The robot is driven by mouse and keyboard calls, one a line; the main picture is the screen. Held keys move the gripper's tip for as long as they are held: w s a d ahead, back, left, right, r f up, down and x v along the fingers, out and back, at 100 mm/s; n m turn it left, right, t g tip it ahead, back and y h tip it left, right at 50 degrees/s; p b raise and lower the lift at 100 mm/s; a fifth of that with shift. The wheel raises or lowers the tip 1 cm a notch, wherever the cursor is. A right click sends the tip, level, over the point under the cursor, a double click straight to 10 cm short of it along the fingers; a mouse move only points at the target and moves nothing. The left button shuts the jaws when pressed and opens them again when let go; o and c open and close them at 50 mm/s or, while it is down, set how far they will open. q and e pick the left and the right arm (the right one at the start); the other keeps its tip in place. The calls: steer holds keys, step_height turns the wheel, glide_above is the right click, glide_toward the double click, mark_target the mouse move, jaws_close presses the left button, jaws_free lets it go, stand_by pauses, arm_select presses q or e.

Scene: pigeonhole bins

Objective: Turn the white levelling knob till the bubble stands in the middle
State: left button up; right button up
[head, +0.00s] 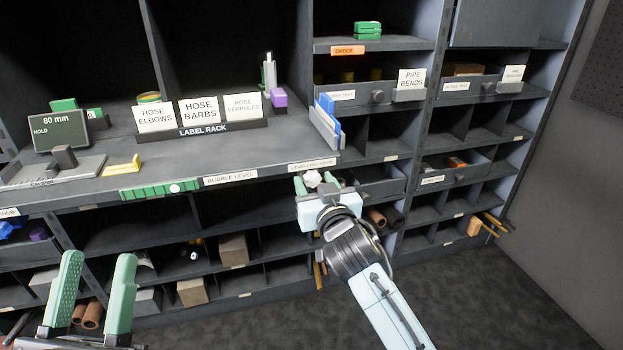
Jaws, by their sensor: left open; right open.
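The white levelling knob (313,178) is on the shelf's front edge, just below the "LEVELLING KNOB" label. My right gripper (314,183) is open, with its green fingers on either side of the knob; I cannot tell whether they touch it. The green bubble level (148,192) lies along the same edge, further left. A pale round spot shows on it, right of its middle; it is too small to tell whether this is the bubble. My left gripper (97,292) is open and empty at the lower left, away from the level and knob.
A label rack (210,129) with white cards stands on the shelf. A caliper (52,172) with an "80 mm" display (59,130) is to its left. Pigeonholes with blocks and tubes lie below.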

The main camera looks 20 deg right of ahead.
stand_by(0.4)
steer(key=s+p, duration=0.3)
steer(key=s, duration=0.3)
steer(key=shift+d, duration=0.1)
steer(key=s+p, duration=0.3)
steer(key=s, duration=1)
steer(key=shift+s+d, duration=0.2)
steer(key=shift+d, duration=0.05)
